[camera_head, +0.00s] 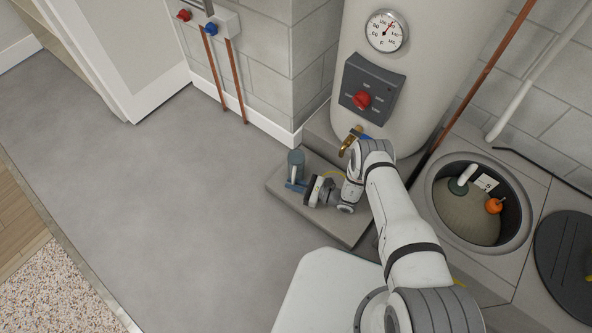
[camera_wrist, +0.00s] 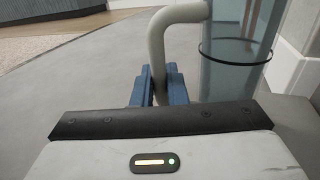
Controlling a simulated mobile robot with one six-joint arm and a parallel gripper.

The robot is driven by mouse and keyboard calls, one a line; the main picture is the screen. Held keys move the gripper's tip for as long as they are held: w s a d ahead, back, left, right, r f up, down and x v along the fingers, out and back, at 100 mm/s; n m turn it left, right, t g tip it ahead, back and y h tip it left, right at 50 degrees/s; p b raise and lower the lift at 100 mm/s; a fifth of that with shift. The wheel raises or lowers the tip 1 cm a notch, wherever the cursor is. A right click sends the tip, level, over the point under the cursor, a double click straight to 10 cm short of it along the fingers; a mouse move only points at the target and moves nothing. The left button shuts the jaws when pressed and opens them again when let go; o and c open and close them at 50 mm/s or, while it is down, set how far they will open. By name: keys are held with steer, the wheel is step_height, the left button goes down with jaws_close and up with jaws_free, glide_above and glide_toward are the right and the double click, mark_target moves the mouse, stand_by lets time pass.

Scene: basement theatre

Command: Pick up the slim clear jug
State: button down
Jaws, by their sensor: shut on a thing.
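The slim clear jug (camera_head: 296,160) is a small bluish see-through cylinder with a pale handle (camera_wrist: 157,52). In the head view it stands upright at the left part of a low grey slab. In the wrist view the jug's body (camera_wrist: 233,60) fills the upper right, with a dark ring around it. My gripper (camera_head: 293,186) reaches it from the right, low over the slab. Its blue fingers (camera_wrist: 160,88) are shut on the jug's handle, one on each side. The jug's base is partly hidden in both views.
The low slab (camera_head: 340,224) sits before a large cream water heater (camera_head: 405,90) with a gauge, a red-knob box and a brass tap (camera_head: 350,141). A round sump pit (camera_head: 470,235) lies to the right. Grey floor to the left is clear.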

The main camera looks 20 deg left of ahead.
mark_target(293, 176)
steer(key=shift+r, duration=0.15)
stand_by(0.5)
steer(key=shift+r+p, duration=2.15)
steer(key=shift+r, duration=2.6)
steer(key=shift+r, duration=0.15)
